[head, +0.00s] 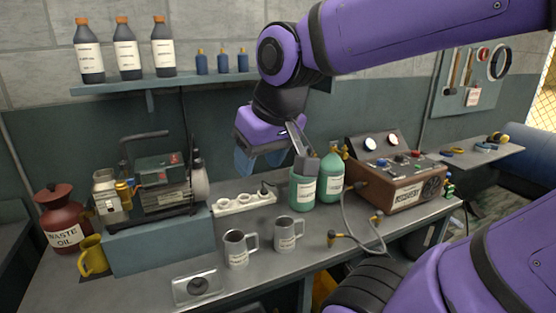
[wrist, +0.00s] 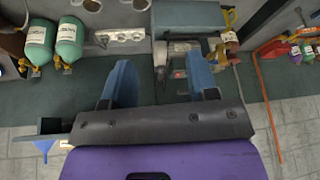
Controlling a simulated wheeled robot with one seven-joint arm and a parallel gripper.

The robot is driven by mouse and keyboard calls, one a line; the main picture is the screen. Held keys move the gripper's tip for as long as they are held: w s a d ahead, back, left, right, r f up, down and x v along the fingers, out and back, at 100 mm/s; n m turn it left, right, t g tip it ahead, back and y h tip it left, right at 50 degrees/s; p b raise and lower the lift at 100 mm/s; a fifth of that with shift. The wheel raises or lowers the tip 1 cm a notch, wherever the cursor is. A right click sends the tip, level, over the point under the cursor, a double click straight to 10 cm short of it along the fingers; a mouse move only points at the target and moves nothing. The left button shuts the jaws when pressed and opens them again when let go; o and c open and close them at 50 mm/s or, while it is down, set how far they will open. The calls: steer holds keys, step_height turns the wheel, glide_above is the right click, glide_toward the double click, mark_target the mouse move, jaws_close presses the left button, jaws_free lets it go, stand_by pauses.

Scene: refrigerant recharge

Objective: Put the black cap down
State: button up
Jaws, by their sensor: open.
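I cannot pick out the black cap for certain in either view. A small black piece (head: 265,188) sits at the right end of the white strip (head: 230,205) on the bench, and it may be a plug. My gripper (head: 271,160) hangs above the back of the bench, left of the green cylinders. In the wrist view my gripper (wrist: 162,68) shows two blue fingers spread wide apart, with nothing held between them. The white strip also shows in the wrist view (wrist: 125,37), beyond the left finger.
Two green cylinders (head: 331,180) stand close to the right of my gripper, beside a brown gauge box (head: 400,187). A pump (head: 160,188) stands on a grey-blue block at left. Two grey mugs (head: 287,235) and a scale (head: 198,288) are near the front. Bottles line the shelf (head: 185,84).

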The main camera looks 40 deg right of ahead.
steer(key=shift+n, duration=0.3)
steer(key=s, duration=0.4)
steer(key=shift+d+r, duration=0.2)
steer(key=shift+r, duration=0.15)
stand_by(1.5)
